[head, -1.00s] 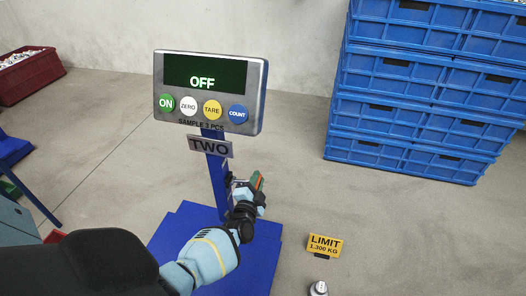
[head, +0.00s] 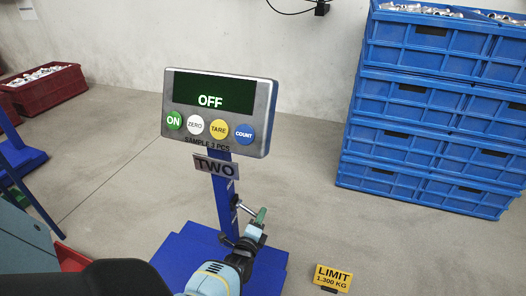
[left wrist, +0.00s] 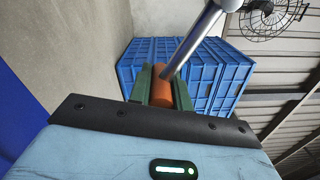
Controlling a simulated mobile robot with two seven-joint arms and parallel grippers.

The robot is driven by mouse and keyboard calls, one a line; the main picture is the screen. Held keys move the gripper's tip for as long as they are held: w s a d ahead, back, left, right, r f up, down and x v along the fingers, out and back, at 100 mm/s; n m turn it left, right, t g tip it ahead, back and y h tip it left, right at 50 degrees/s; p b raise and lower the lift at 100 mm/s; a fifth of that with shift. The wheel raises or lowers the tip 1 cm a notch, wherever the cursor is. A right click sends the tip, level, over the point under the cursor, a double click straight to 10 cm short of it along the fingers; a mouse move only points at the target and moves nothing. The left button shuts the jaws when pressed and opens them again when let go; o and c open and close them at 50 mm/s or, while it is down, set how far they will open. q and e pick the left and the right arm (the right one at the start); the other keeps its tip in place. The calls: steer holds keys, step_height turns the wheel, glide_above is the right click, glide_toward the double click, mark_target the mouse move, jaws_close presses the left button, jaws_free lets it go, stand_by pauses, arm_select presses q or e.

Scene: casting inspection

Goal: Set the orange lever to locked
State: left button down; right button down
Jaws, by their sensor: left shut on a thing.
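The orange lever (left wrist: 162,88) shows in the left wrist view as an orange grip on a metal rod (left wrist: 196,40). My left gripper (left wrist: 161,88) is shut on that grip, its green fingers on either side. In the head view my left gripper (head: 259,219) is at the right of the blue scale post (head: 222,200), low down. There the metal rod (head: 246,209) runs from the post down to the fingers, and the orange grip is mostly hidden. No locked mark is readable. My right gripper is not in view.
The blue scale base (head: 180,255) is below. A yellow LIMIT 1.300 KG sign (head: 333,276) stands on the floor. Stacked blue crates (head: 420,165) are at right, a red crate (head: 45,92) at left.

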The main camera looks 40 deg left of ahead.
arm_select(q)
steer(key=shift+s+a+f+m, duration=0.1)
steer(key=shift+s+f+m, duration=0.05)
steer(key=shift+f+m, duration=0.25)
steer(key=c, duration=1.3)
jaws_free()
steer(key=shift+a, duration=0.1)
steer(key=p+v, duration=0.3)
steer(key=v, duration=0.5)
